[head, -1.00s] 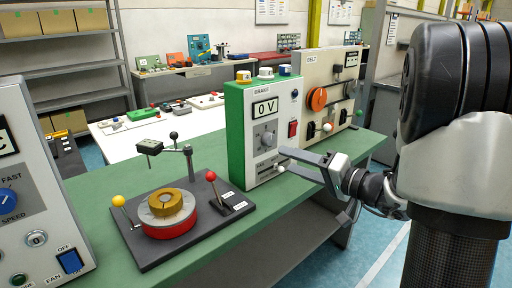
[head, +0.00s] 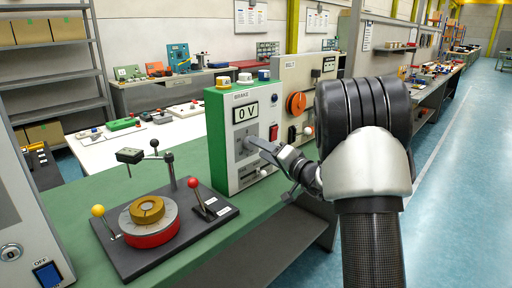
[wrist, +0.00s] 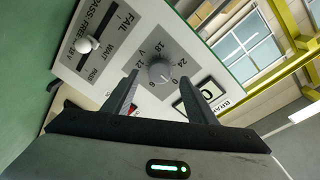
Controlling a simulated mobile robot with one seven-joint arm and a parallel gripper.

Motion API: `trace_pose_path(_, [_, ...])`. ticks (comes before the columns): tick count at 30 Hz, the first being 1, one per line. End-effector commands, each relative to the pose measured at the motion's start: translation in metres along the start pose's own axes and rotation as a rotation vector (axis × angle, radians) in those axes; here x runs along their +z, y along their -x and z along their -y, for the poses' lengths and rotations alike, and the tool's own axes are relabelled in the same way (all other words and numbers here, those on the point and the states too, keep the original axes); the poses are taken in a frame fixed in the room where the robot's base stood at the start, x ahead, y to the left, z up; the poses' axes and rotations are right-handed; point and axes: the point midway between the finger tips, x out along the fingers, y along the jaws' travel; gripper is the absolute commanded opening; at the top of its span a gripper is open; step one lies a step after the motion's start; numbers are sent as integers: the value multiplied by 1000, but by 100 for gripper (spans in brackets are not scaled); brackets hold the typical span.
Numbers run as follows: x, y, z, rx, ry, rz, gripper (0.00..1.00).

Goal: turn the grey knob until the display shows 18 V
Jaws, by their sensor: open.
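The green-sided brake box (head: 216,142) stands on the green bench. Its display (head: 246,112) reads 0 V. The grey knob (wrist: 160,72) is round, on a dial marked in volts, and lies between my fingertips in the wrist view. In the head view my fingers largely cover it. My gripper (wrist: 163,80) is open, its two dark fingers on either side of the knob, pointing at the panel; I cannot tell whether they touch it. In the head view my gripper (head: 256,142) is in front of the box face. The display (wrist: 196,94) also shows partly behind a finger.
A white-knobbed slider (wrist: 88,44) is on the same panel, and a red rocker switch (head: 273,132) is to the knob's right. The belt box (head: 295,75) stands just beyond. A fixture with red and yellow ball levers (head: 150,222) sits at the left.

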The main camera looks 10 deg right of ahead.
Motion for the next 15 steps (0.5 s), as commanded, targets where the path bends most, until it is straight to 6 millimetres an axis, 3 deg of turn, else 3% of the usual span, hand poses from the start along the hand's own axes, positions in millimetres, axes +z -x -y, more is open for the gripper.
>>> trace_pose_path(6, [0, -26, 0, 0, 0, 0, 52])
trace_pose_path(15, [0, -31, 0, 1, -1, 1, 52])
